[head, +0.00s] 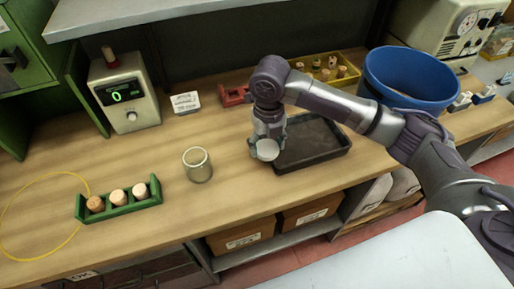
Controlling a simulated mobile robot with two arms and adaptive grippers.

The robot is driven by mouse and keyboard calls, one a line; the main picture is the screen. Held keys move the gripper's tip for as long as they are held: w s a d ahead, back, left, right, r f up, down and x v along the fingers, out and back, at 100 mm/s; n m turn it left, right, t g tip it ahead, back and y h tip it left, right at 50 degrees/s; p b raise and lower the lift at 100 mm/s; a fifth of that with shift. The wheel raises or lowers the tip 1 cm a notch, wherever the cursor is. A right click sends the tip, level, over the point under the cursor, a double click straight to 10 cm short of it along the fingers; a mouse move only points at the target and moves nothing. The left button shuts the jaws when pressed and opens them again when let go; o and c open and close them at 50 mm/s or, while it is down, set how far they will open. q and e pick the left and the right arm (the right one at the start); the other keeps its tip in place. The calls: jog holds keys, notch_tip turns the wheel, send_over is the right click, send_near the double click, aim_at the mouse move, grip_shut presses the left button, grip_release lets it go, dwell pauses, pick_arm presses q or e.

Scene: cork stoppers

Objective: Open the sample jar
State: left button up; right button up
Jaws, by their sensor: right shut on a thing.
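The sample jar (198,168) is a small clear glass jar standing upright on the wooden bench, left of my right gripper. Its round mouth is uncovered. My right gripper (266,143) points down and is shut on a pale, round, disc-like lid (266,151). The lid is held at the left edge of a dark tray, apart from the jar. I cannot tell whether it touches the bench or the tray. My left gripper is not in view.
The dark tray (334,163) is beside the gripper. A green rack (119,205) holds three corks, with a yellow loop (82,226) at its left. Behind are a digital meter (126,95), a yellow bin (348,80) of corks and a blue bucket (372,85). Bench around the jar is clear.

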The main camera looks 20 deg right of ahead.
send_over(247, 160)
notch_tip(247, 160, down, 4)
jog(key=shift+r+p, duration=0.1)
jog(key=shift+p, duration=0.3)
notch_tip(247, 160, down, 3)
jog(key=shift+f+p, duration=0.2)
jog(key=shift+p, duration=0.3)
jog(key=shift+f, duration=0.3)
jog(key=shift+f, duration=0.15)
jog(key=o, duration=1)
notch_tip(247, 160, up, 12)
jog(key=b, duration=0.1)
jog(key=shift+r+b, duration=0.2)
jog(key=shift+b, duration=0.1)
